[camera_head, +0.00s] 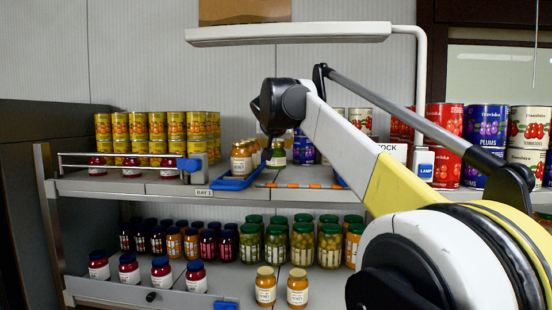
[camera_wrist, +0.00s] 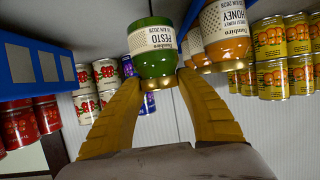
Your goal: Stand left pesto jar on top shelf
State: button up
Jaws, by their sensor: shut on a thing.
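The pesto jar (camera_wrist: 155,50), with green contents and a pale label reading PESTO, is between the yellow fingers of my gripper (camera_wrist: 163,78) in the wrist view. The fingers are shut on it near its lid end. The wrist picture is turned over, with the grey shelf surface at its top. In the head view the pesto jar (camera_head: 277,157) is upright over the top shelf (camera_head: 140,184), just right of a honey jar, partly hidden by my wrist. Whether its base touches the shelf I cannot tell.
Honey jars (camera_wrist: 224,35) stand close beside the pesto jar. Blue dividers (camera_head: 236,183) bound a mostly clear stretch of shelf. Yellow cans (camera_head: 158,130) are at left, red and plum cans (camera_head: 486,125) at right. More jars (camera_head: 275,243) fill the lower shelf. A lamp (camera_head: 290,34) hangs above.

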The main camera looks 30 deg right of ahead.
aim_at(276, 153)
jog(key=shift+f, duration=1.95)
jog(key=o, duration=1.4)
jog(key=shift+w+f, duration=0.1)
jog(key=shift+c, duration=0.2)
jog(key=shift+r, duration=0.2)
jog(key=b+v, duration=0.1)
jog(key=v, duration=1.1)
jog(key=s+a+f+n+g+y, duration=0.1)
jog(key=s+a+f+n+y, duration=0.1)
jog(key=s+a+f, duration=0.3)
jog(key=s+a+f+n+g+y, duration=0.2)
jog(key=s+a+f, duration=0.3)
jog(key=s+f, duration=0.9)
jog(key=s+a+f+n+g+y, duration=0.1)
jog(key=s+a+f, duration=0.5)
jog(key=f, duration=1.8)
jog(key=s+y, duration=0.1)
jog(key=s, duration=0.3)
jog(key=shift+s+n+g+y, duration=0.2)
jog(key=shift+n+g+y, duration=0.2)
